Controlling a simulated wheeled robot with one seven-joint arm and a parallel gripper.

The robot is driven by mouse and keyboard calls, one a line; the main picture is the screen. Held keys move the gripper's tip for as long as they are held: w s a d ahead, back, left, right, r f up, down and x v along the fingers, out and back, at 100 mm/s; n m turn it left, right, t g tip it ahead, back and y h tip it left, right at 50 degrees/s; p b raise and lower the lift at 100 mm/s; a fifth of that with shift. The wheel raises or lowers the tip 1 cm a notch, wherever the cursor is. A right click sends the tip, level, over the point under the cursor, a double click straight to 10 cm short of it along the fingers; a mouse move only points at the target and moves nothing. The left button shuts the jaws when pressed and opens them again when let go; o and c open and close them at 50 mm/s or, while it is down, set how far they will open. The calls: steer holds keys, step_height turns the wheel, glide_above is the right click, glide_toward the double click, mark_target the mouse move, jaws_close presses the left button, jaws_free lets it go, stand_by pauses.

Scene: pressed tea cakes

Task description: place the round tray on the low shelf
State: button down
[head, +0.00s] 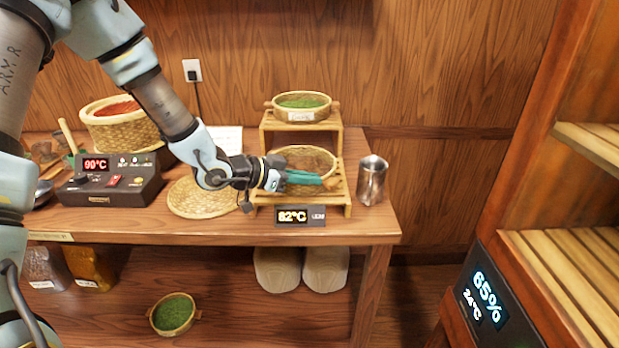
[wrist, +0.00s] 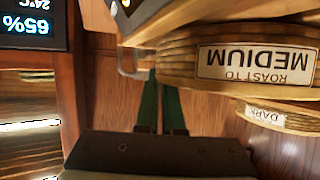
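A round woven tray (head: 301,151) sits on the lower step of a small wooden stand, its inside looking bare. In the wrist view, which is upside down, the near tray (wrist: 185,56) bears a "ROAST TO MEDIUM" label. My gripper (head: 322,181) is at this tray's front right side, a brown nub at its tips. In the wrist view the gripper's green fingers (wrist: 160,85) lie close together with a narrow gap, their tips against or behind the tray's edge; whether they hold it is hidden. A cabinet at right has a low slatted shelf (head: 560,262), with its visible part empty.
Another tray (head: 300,113) with green leaves stands on the upper step. A metal cup (head: 372,182) stands close right of the stand. A temperature display (head: 300,216) is in front. The cabinet's upper shelf (head: 592,138) overhangs the low one. A tray of leaves (head: 174,314) lies under the table.

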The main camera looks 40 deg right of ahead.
steer(key=shift+f, duration=0.15)
steer(key=c, duration=1)
jaws_free()
steer(key=shift+c, duration=0.2)
